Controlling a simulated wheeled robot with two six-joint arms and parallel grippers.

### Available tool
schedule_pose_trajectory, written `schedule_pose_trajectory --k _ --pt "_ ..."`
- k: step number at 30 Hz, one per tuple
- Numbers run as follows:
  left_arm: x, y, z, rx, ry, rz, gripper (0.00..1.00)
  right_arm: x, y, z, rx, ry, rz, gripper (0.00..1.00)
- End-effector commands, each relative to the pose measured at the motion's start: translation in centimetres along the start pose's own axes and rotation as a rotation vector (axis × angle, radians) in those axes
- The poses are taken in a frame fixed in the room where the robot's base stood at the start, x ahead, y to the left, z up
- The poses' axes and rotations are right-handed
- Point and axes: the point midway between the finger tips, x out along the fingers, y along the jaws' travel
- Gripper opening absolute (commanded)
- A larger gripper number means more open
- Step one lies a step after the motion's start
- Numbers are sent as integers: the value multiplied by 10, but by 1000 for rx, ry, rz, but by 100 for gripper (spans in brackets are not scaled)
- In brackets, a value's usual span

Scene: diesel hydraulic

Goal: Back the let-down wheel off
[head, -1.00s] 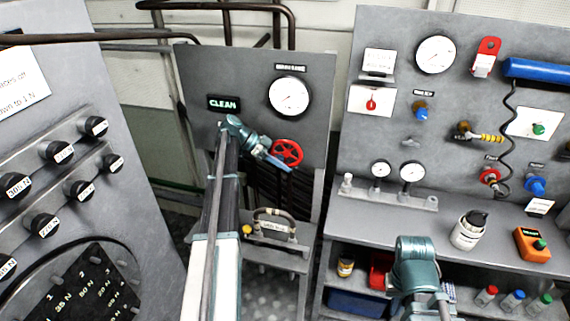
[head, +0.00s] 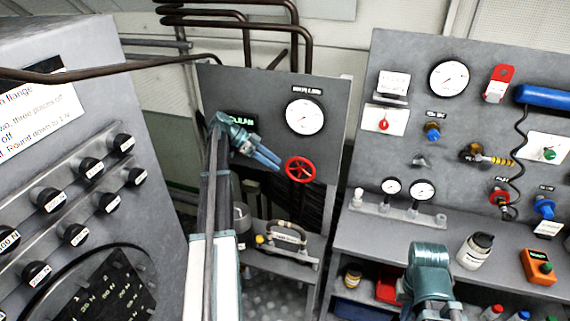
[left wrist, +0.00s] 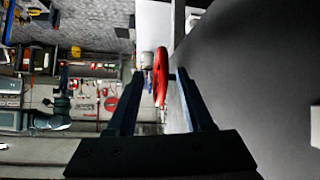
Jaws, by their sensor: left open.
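The red let-down wheel (head: 300,169) is on the grey panel (head: 335,95), below a round white gauge (head: 305,117). My left gripper (head: 279,167) comes from the left, with its blue-grey fingertips close to the wheel's left edge. In the left wrist view the wheel (left wrist: 161,75) shows nearly edge-on, in the gap between the two open fingers (left wrist: 161,73). There is space on both sides of it; I cannot tell whether the tips reach around the rim. A teal part of my right arm shows at bottom right, its fingers out of view.
Dark pipes (head: 230,20) run above the panel. A knobbed console (head: 60,200) stands at left. A bench (head: 385,235) with a white bottle (head: 475,250) and orange box (head: 538,267) stands at right.

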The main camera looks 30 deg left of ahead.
Motion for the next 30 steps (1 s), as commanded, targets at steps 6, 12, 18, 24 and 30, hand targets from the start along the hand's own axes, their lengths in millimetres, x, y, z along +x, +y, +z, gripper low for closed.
schedule_pose_trajectory --k 6,12,18,24,30 --pt "-23 0 -1 -2 0 0 51 -15 1 1 0 -1 0 0" --pt "-27 0 0 -1 -1 1 51 -16 2 1 0 -1 0 0" --pt "-27 1 -1 -1 -1 1 51 -17 2 1 -1 -1 0 0" --pt "-27 1 -1 -1 -1 1 51 -17 2 1 -1 -1 0 0" --pt "-26 0 -1 -1 -1 1 51 -16 2 1 0 -1 0 0"
